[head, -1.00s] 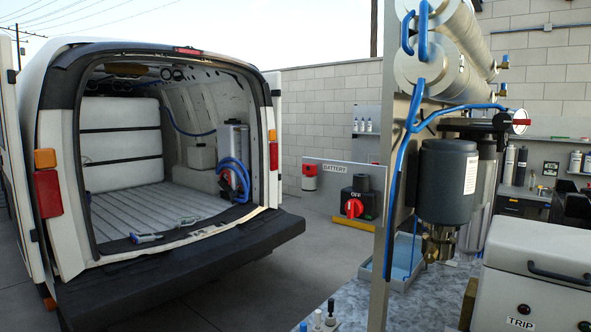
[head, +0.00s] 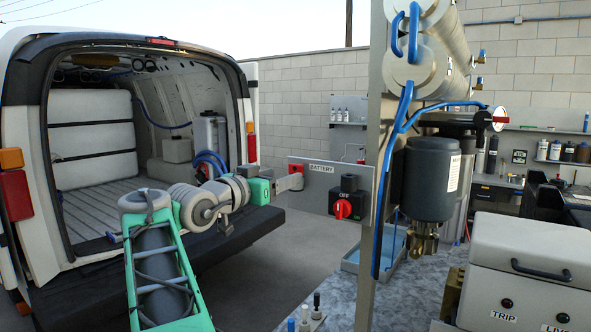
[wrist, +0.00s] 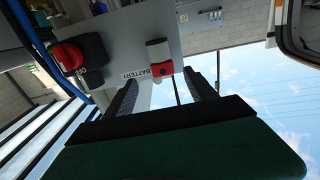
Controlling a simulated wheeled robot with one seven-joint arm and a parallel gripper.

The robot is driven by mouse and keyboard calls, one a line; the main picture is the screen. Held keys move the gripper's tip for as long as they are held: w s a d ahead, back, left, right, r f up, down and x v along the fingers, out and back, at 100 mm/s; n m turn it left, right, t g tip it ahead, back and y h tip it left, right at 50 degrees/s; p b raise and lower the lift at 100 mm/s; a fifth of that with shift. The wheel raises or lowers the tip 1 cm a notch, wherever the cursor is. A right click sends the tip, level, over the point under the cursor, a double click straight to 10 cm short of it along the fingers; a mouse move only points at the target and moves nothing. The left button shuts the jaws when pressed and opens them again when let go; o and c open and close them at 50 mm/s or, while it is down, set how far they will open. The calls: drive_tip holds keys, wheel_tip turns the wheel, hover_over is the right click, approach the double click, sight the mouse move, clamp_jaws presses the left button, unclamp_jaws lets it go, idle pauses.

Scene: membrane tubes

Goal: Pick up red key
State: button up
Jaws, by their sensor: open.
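My gripper (head: 292,180) is open at the panel. In the wrist view its two dark fingers (wrist: 161,77) point at the red key, which appears between their tips. I cannot tell whether they touch it.
A black battery switch (head: 348,195) with a red OFF knob is on the same panel, to the right. A metal post (head: 375,150) with blue hoses stands right of it.

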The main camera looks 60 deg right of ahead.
sight(295, 170)
drive_tip(key=d+p, duration=0.1)
drive_tip(key=d, duration=0.3)
drive_tip(key=d+p, duration=0.1)
drive_tip(key=shift+s+d+r+p, duration=0.25)
drive_tip(key=shift+s+d+p, duration=0.05)
drive_tip(key=shift+d+p, duration=0.1)
drive_tip(key=shift+d+f, duration=0.15)
drive_tip(key=shift+d, duration=0.15)
drive_tip(key=shift+a, duration=0.1)
drive_tip(key=shift+c, duration=0.5)
drive_tip(key=c, duration=1.3)
